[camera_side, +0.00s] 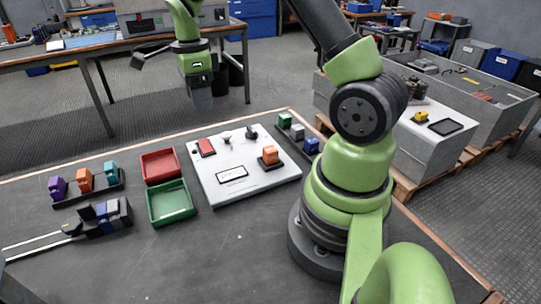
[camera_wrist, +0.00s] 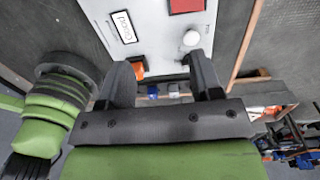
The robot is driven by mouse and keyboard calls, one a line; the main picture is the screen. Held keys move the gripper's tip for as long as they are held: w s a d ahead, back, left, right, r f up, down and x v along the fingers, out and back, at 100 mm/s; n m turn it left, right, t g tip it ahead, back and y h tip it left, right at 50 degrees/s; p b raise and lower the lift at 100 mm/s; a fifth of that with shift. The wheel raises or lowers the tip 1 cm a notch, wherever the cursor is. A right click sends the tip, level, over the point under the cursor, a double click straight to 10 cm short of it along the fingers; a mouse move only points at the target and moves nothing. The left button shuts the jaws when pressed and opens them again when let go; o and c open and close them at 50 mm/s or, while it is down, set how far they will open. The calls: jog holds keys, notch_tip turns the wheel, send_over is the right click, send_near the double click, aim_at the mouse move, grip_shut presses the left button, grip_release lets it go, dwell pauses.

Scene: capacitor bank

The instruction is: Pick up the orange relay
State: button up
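Two orange blocks show in the side view. One orange block (camera_side: 270,154) sits on a small dark base on the white panel (camera_side: 222,190), near its right edge. The other orange block (camera_side: 85,179) stands in a dark rack at the left, between a purple and a teal block. I cannot tell which is the relay by name. My gripper (camera_side: 201,102) hangs well above and behind the panel. In the wrist view my gripper (camera_wrist: 160,63) is open, its two fingers apart with nothing between them. An orange piece (camera_wrist: 138,69) shows there, partly hidden by the left finger.
A red tray (camera_side: 160,150) and a green tray (camera_side: 188,212) lie left of the panel. A rack with green, grey and blue blocks (camera_side: 311,146) stands at right.

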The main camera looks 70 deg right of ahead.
send_over(270, 149)
notch_tip(270, 149, down, 3)
jog(key=shift+w+d+f, duration=0.1)
jog(key=shift+s+f, duration=0.25)
jog(key=shift+f, duration=0.05)
jog(key=shift+w+f, duration=0.1)
jog(key=shift+f, duration=4.6)
jog(key=shift+c, duration=0.3)
jog(key=c, duration=0.9)
